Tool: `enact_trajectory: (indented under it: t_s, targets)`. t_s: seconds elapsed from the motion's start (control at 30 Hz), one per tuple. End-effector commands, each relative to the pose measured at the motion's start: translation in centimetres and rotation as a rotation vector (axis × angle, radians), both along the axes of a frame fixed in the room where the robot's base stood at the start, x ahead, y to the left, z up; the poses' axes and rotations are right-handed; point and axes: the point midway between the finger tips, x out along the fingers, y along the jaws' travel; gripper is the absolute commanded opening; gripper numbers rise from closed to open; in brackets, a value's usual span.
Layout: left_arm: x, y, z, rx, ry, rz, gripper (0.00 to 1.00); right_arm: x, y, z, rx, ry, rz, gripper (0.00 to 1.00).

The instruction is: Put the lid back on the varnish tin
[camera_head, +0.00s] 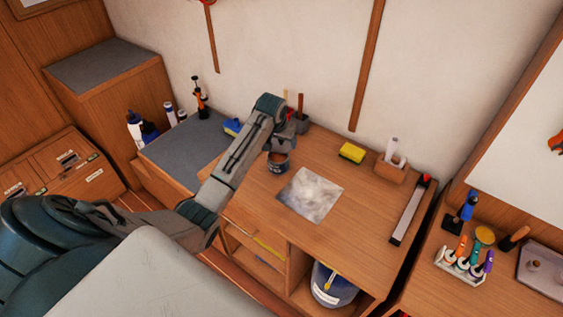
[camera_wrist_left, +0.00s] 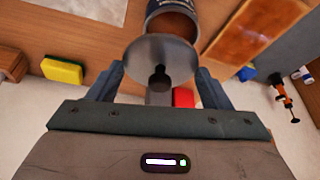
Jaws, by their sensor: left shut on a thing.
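The varnish tin (camera_head: 278,164) is a dark can with an open top and brown inside, standing on the wooden worktop. In the left wrist view the tin (camera_wrist_left: 172,18) shows just beyond the lid. The lid (camera_wrist_left: 142,58) is a grey disc with a black knob. My left gripper (camera_wrist_left: 160,80) is shut on the lid, a finger at either side of it. In the head view the left gripper (camera_head: 283,143) is close behind and above the tin, and the lid is hard to make out there. The lid overlaps the tin's edge in the wrist picture; I cannot tell whether they touch.
A yellow sponge (camera_head: 352,152), a wooden holder (camera_head: 389,171) and a long flat tool (camera_head: 409,212) lie right of the tin. A grey-white sheet (camera_head: 310,196) lies in front. A red object (camera_wrist_left: 183,97) shows behind the lid. The worktop's right-hand middle is clear.

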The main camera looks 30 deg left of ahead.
Motion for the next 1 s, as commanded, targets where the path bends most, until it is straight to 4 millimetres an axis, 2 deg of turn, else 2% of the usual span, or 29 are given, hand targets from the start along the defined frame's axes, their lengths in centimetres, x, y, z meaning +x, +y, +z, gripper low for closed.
enact_trajectory:
  t_s: [0.1,0.27,0.43,0.7,1.0]
  targets:
    - [0.9,0.9,0.9,-0.005,-0.001,0.001,0.51,-0.1,0.3,0.3,0.003,0.001,-0.001,0.36]
    - [1.1,1.1,0.4,-0.007,0.001,0.001,0.51,-0.3,1.1,0.2,0.011,0.004,-0.004,0.36]
    - [1.0,1.0,-1.0,-0.007,0.002,0.001,0.51,-0.7,1.6,0.1,0.017,0.009,-0.006,0.36]
    - [1.1,1.0,-3.8,-0.007,0.000,0.002,0.51,-0.6,0.9,-0.2,0.010,0.008,-0.004,0.36]
    - [1.1,1.1,-5.3,-0.006,0.000,0.002,0.51,-0.3,0.3,-0.7,0.003,0.004,-0.001,0.36]
